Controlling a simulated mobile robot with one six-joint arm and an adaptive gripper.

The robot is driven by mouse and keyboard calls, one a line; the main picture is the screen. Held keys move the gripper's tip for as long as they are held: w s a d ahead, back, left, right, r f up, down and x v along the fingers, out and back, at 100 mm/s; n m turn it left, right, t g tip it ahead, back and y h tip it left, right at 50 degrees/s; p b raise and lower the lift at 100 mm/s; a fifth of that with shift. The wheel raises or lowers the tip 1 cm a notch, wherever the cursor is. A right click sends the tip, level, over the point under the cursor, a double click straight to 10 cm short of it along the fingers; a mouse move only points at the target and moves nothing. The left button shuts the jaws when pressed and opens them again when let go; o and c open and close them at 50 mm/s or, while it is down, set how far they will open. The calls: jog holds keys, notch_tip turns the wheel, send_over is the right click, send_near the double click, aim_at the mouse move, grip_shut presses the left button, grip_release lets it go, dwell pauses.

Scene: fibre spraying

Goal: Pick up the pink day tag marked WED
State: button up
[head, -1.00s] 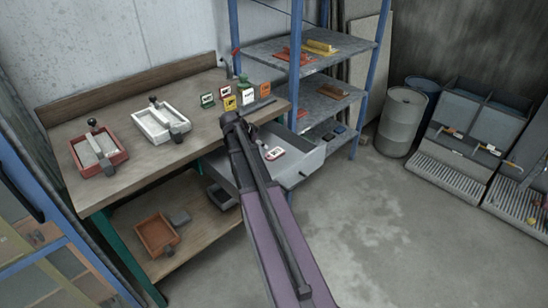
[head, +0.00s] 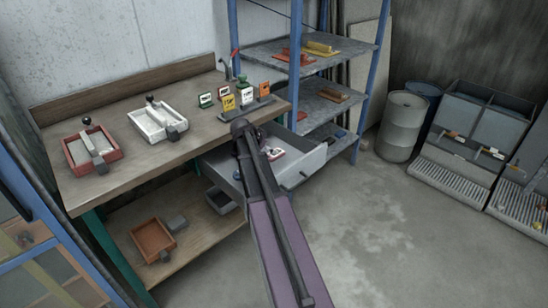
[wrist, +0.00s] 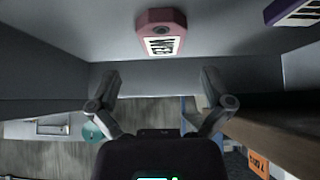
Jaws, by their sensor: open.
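The pink day tag (wrist: 161,34) marked WED lies in the open grey drawer, at the top middle of the wrist view, its letters upside down there. In the head view a small pale and pink tag (head: 275,153) shows in the drawer (head: 310,160), partly beside my arm; its letters are too small to read. My gripper (wrist: 160,80) is open and empty, with its two fingers spread below the pink tag in the wrist picture and apart from it. In the head view my arm hides the gripper.
A purple tag (wrist: 294,12) lies right of the pink one in the wrist view. Several coloured tags stand on the bench (head: 110,178) above the drawer, including an orange one (head: 265,89). Drawer walls and the bench edge are close around my gripper. A blue shelf rack (head: 294,70) stands right.

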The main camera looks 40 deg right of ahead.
jog(key=shift+f, duration=0.1)
jog(key=shift+b+x, duration=2)
jog(key=shift+x, duration=0.5)
jog(key=shift+w+d, duration=0.1)
jog(key=shift+w, duration=0.05)
jog(key=c, duration=0.9)
